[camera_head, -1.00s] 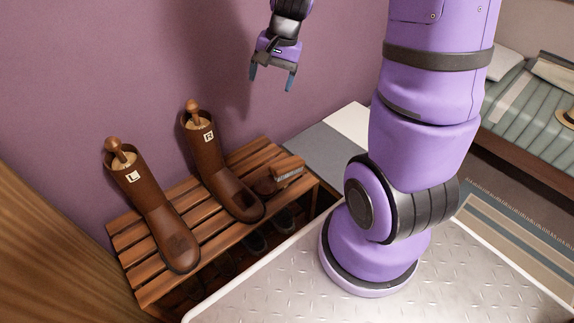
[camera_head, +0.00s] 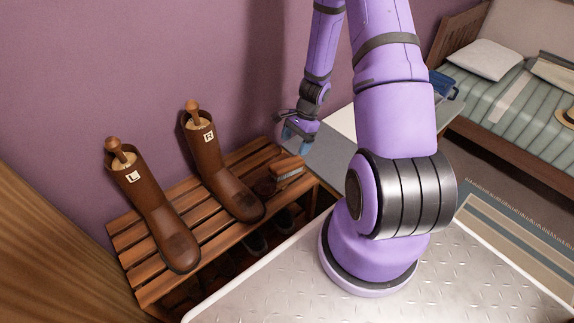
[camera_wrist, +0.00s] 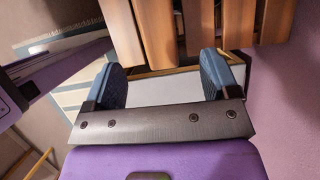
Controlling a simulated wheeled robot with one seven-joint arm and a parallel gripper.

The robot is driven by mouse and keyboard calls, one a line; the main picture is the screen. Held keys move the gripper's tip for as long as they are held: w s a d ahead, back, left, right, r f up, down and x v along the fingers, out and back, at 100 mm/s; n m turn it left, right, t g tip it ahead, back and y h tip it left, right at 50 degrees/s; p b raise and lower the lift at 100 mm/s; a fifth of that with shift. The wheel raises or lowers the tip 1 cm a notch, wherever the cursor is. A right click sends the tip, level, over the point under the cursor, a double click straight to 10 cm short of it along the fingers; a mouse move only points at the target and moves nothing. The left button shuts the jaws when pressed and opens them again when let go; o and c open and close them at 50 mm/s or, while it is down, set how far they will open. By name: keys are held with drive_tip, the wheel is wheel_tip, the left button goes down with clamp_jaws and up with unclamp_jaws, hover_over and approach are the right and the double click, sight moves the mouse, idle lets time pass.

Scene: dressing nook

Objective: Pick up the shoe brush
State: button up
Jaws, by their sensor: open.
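The shoe brush (camera_head: 287,166), with a reddish-brown wooden back and a paler bristle strip, lies at the right end of the slatted wooden shoe rack (camera_head: 128,238). My gripper (camera_head: 297,138) is open and empty, with blue fingers, above and slightly right of the brush in the head view. The head view does not show clearly how high it is over the rack. In the wrist view, my open gripper (camera_wrist: 165,78) has nothing between its fingers. Wooden slats (camera_wrist: 205,25) show beyond the fingertips; I cannot make out the brush there.
Two tall brown boots, marked L (camera_head: 150,205) and R (camera_head: 218,165), stand on the rack left of the brush. A small dark brown item (camera_head: 264,187) lies beside the brush. Dark shoes (camera_head: 256,243) sit below. The purple wall (camera_head: 90,70) is close behind.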

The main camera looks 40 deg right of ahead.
sight(287, 163)
drive_tip(key=x, duration=0.5)
drive_tip(key=shift+f, duration=0.2)
drive_tip(key=shift+s+a+x, duration=0.1)
drive_tip(key=shift+a+x, duration=0.05)
drive_tip(key=shift+x, duration=1.15)
drive_tip(key=shift+s+a+x, duration=0.1)
drive_tip(key=shift+a+x, duration=0.05)
drive_tip(key=shift+x, duration=1.2)
drive_tip(key=shift+r, duration=0.1)
drive_tip(key=c, duration=1.1)
drive_tip(key=shift+c, duration=0.2)
drive_tip(key=shift+r, duration=0.15)
